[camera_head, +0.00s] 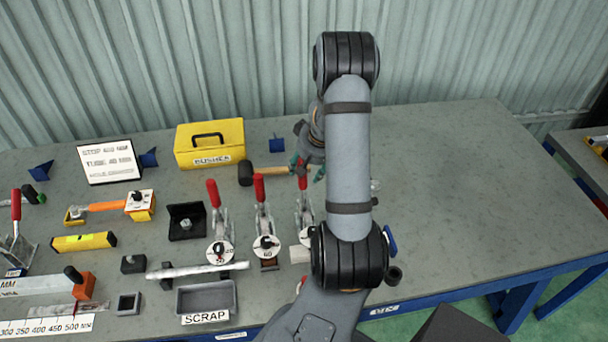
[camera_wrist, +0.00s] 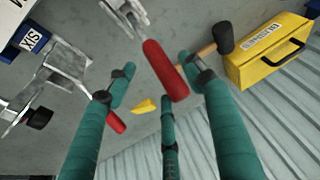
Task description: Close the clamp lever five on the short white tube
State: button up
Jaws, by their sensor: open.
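Three upright red clamp levers stand in a row: a left one (camera_head: 213,193), a middle one (camera_head: 259,188) and a right one (camera_head: 302,182) partly behind my arm. I cannot read which is number five. My gripper (camera_head: 309,168) has teal fingers and is at the right lever's top. In the wrist view my gripper (camera_wrist: 160,82) is open, with a red lever handle (camera_wrist: 165,70) between its spread fingers; contact is unclear. Another red handle (camera_wrist: 116,122) shows beside the left finger. A short whitish piece (camera_head: 299,254), possibly the tube, lies below the right clamp, partly hidden by my arm.
A yellow box (camera_head: 209,145) and a black-headed hammer (camera_head: 246,173) lie behind the clamps. A grey scrap tray (camera_head: 207,313) and a long pale bar (camera_head: 198,270) are in front. The bench's right side (camera_head: 455,180) is clear.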

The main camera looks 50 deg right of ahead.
aim_at(303, 186)
jog(key=x, duration=0.4)
jog(key=shift+c, duration=0.4)
grip_shut()
dwell(0.5)
